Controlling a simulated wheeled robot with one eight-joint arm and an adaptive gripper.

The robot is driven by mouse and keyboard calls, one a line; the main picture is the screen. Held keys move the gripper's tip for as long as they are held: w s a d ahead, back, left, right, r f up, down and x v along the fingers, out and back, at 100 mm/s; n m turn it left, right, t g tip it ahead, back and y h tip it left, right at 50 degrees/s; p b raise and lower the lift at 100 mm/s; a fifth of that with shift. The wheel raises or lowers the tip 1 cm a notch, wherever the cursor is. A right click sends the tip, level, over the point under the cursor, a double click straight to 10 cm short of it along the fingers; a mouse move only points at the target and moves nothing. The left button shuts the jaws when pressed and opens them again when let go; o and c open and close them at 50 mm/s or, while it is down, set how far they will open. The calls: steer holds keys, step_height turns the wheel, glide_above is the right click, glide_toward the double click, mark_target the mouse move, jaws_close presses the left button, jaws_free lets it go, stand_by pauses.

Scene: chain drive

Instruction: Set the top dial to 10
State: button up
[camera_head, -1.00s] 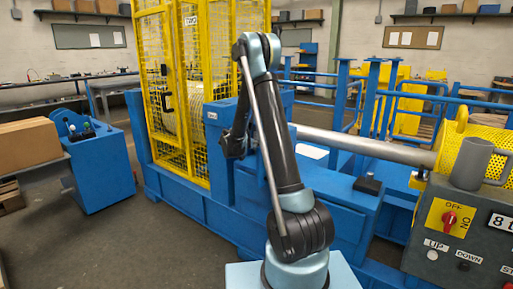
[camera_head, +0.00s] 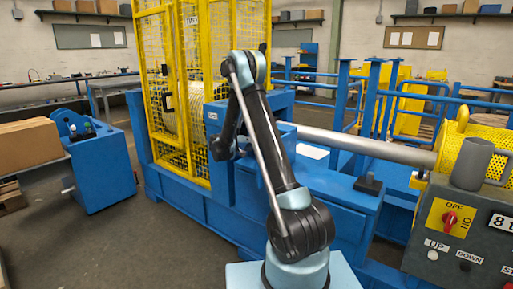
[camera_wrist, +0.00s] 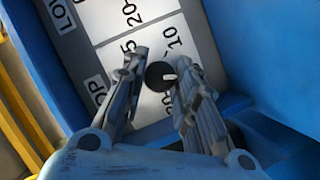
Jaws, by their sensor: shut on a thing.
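The 10 is up and to the right of the dial. My gripper (camera_wrist: 162,64) is shut on the dial, one finger at each side. The right finger covers part of the plate, so I cannot tell exactly which number the mark meets. In the head view the dial and gripper are hidden.
A blue housing wall (camera_wrist: 235,45) stands close on the right of the gripper in the wrist view. In the head view a yellow mesh cage (camera_head: 185,90) stands left of my arm, and a grey control box (camera_head: 465,225) with a red switch is at the right.

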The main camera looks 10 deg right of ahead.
steer(key=n+h, duration=0.1)
steer(key=n, duration=0.2)
steer(key=n+h, duration=0.1)
steer(key=n, duration=0.1)
steer(key=shift+w+a+f+h, duration=0.15)
steer(key=shift+a+f+h, duration=0.05)
steer(key=shift+f+h, duration=0.1)
steer(key=n+h, duration=0.1)
steer(key=n, duration=0.2)
steer(key=n+t, duration=0.1)
steer(key=n, duration=0.2)
steer(key=shift+f+n+t+h, duration=0.1)
steer(key=shift+n+t+h, duration=0.2)
steer(key=shift+n+h, duration=0.1)
steer(key=shift+d, duration=0.1)
steer(key=o, duration=1)
steer(key=shift+o, duration=0.2)
steer(key=v, duration=1.2)
steer(key=shift+f, duration=0.15)
